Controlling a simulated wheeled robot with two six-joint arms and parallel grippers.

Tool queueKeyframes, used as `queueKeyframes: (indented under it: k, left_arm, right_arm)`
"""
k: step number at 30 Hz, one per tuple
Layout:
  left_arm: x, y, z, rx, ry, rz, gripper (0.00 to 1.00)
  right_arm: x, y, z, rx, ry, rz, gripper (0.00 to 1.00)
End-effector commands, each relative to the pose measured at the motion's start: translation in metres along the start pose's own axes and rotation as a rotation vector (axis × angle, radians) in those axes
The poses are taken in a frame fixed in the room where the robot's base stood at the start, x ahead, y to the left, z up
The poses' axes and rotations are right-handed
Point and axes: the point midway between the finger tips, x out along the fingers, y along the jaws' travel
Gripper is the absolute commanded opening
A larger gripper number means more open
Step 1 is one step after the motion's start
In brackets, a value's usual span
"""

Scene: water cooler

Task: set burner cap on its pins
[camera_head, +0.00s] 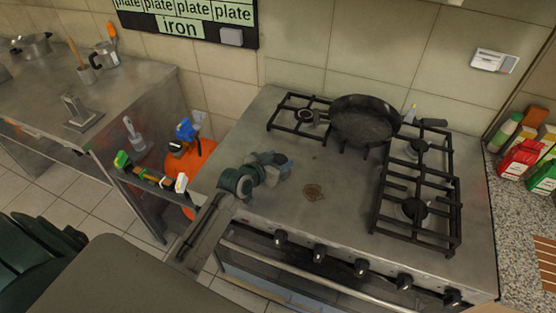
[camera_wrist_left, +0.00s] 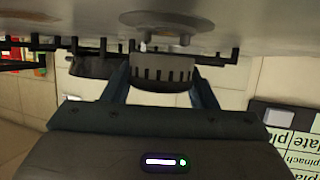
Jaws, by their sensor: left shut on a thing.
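My left gripper (camera_head: 274,168) is low over the left part of the steel stove top (camera_head: 330,215). In the left wrist view, where the scene is upside down, its two fingers (camera_wrist_left: 162,85) are shut on the dark burner cap (camera_wrist_left: 162,72), which has a notched rim. The round metal burner base (camera_wrist_left: 166,22) lies on the stove top right by the cap, roughly in line with it. Short pins show between them; I cannot tell whether they touch the cap. In the head view the gripper hides the base and most of the cap. My right gripper is not in view.
A black pan (camera_head: 364,121) sits on the back grate, with another grate (camera_head: 415,195) at the right. A brown stain (camera_head: 313,191) marks the bare steel. Knobs (camera_head: 320,253) line the front. An orange container (camera_head: 190,165) stands left of the stove.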

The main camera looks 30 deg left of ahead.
Motion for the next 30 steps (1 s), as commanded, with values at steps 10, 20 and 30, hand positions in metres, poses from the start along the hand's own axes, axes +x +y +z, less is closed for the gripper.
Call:
queueKeyframes:
  k: [10, 20, 30]
  left_arm:
    - [0.0018, 0.0001, 0.0045, 0.000, 0.000, 0.000, 0.29]
    - [0.0028, 0.0000, 0.0070, 0.000, 0.000, 0.000, 0.78]
    - [-0.0040, -0.0004, 0.0090, 0.001, -0.002, 0.000, 0.78]
  right_arm:
    - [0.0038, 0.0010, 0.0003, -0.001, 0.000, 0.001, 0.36]
    - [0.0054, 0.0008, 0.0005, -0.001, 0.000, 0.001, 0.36]
    - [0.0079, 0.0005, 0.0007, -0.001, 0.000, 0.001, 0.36]
